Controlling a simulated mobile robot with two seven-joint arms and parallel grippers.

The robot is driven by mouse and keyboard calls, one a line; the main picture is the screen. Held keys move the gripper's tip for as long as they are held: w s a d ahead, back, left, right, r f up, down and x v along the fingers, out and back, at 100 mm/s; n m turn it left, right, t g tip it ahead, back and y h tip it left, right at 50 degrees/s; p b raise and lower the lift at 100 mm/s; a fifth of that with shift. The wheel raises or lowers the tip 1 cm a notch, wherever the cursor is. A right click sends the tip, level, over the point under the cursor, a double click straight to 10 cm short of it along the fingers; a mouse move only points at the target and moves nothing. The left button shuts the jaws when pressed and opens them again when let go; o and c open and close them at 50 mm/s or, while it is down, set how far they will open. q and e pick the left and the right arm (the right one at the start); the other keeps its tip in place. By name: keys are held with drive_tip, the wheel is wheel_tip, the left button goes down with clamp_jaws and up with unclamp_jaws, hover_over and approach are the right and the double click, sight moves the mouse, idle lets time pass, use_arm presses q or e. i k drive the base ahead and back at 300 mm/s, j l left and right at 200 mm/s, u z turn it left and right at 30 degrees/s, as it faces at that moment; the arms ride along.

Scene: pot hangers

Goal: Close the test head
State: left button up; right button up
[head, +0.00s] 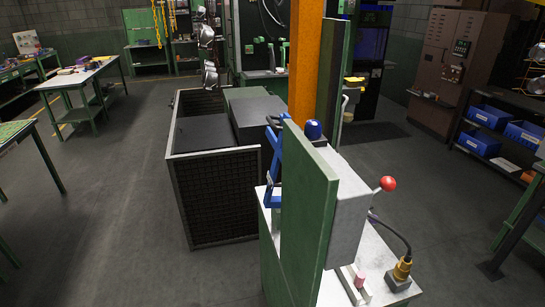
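Nothing is labelled as the test head; a bench fixture in the middle right may be it. It has a tall green panel (306,225) standing upright and a light grey housing (350,205) behind it to the right. A lever with a red ball (388,184) sticks out to the right of the housing.
The fixture stands on a bench with a pale top (385,250). A yellow connector (403,268) with a black cable is at its right. A mesh-sided crate (218,200) and an orange column (306,60) are behind. Floor is free to the left and right.

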sight(269, 201)
drive_tip(key=j+z, duration=0.1)
drive_tip(key=z, duration=0.85)
drive_tip(key=j+z, duration=0.7)
drive_tip(key=k+j+z, duration=0.1)
drive_tip(key=z, duration=0.2)
drive_tip(key=k+j+z, duration=0.15)
drive_tip(key=j, duration=0.2)
drive_tip(key=k+j+z, duration=0.1)
drive_tip(key=j, duration=0.3)
drive_tip(key=k+j+z, duration=0.15)
drive_tip(key=j, duration=0.2)
drive_tip(key=i+j, duration=0.1)
drive_tip(key=j, duration=0.4)
